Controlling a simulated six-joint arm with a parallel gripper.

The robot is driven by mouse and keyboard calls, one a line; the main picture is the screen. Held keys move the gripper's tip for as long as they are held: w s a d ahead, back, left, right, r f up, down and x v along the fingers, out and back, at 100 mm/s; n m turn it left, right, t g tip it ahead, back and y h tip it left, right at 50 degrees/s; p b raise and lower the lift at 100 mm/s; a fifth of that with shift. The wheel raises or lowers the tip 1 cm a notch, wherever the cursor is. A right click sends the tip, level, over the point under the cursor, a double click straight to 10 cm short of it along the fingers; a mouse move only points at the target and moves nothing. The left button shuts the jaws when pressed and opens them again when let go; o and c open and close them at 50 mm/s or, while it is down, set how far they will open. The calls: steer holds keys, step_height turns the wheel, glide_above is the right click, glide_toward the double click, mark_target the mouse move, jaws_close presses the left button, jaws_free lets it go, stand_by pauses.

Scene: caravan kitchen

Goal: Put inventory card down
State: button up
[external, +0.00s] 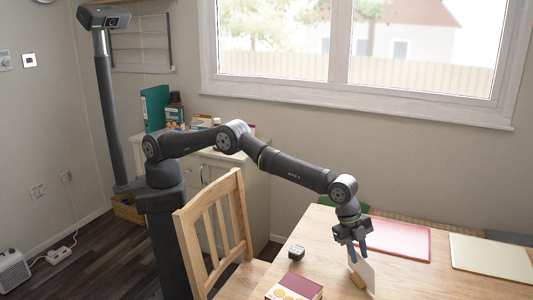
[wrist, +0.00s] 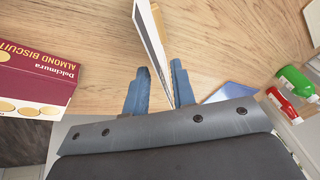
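The white inventory card (external: 366,272) stands upright but tilted at the front of the wooden table. In the wrist view it shows nearly edge-on as a thin white strip (wrist: 151,38). A small wooden block (external: 357,281) is at its lower edge; it also shows beside the card in the wrist view (wrist: 158,22). My gripper (external: 358,251) is over the card's upper part, blue fingers pointing down. In the wrist view the fingers (wrist: 161,80) are apart, with the card's near end between them. The left finger stands clear of the card; the right one is close to it, contact unclear.
An almond biscuit box (wrist: 35,75) lies left of the card, also in the external view (external: 294,287). A small dark cube (external: 296,253) is behind it. A red mat (external: 400,239) and a cream mat (external: 490,259) lie right. Red (wrist: 284,107) and green (wrist: 296,83) bottles show at right.

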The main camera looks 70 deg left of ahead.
steer(key=v, duration=1.2)
steer(key=shift+r, duration=0.15)
steer(key=x, duration=1.2)
steer(key=shift+r, duration=1.6)
